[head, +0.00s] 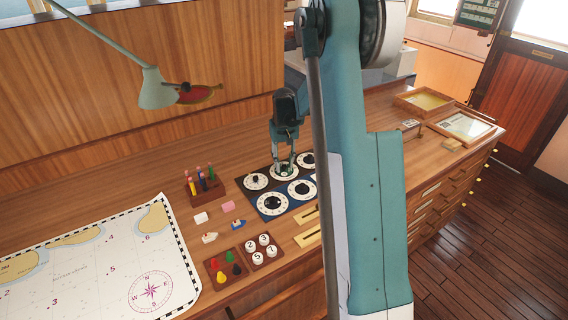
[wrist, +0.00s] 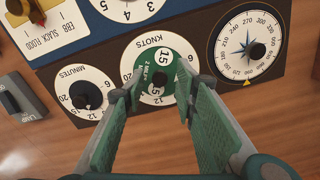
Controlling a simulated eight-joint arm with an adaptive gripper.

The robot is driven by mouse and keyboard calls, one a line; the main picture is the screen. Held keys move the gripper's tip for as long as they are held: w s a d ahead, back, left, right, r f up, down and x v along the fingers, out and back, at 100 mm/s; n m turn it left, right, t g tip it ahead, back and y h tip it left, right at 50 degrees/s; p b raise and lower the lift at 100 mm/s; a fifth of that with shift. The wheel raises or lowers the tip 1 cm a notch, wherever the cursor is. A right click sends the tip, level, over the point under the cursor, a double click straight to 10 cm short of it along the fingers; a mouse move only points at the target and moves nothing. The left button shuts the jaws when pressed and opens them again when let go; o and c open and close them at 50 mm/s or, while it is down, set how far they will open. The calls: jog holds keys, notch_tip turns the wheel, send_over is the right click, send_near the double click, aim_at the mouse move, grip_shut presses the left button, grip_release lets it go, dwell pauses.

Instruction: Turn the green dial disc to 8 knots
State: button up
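The knots dial (wrist: 137,67) has a white face marked KNOTS, with a green disc (wrist: 174,46) and a dark knob at its middle. My gripper (wrist: 159,88) is open. Its green-padded fingers stand apart on either side of the disc's middle, with the knob between them. I cannot tell whether a fingertip touches the disc.
A minutes dial (wrist: 70,88) and a compass dial (wrist: 232,65) flank the knots dial. A blue panel (head: 269,215) with two dials lies in front. A pen holder (head: 206,188), erasers, small boats and a chart (head: 100,262) lie left. A lamp (head: 157,90) hangs over the desk.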

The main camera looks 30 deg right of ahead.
aim_at(284, 165)
notch_tip(284, 165, up, 12)
dwell(0.9)
dwell(0.3)
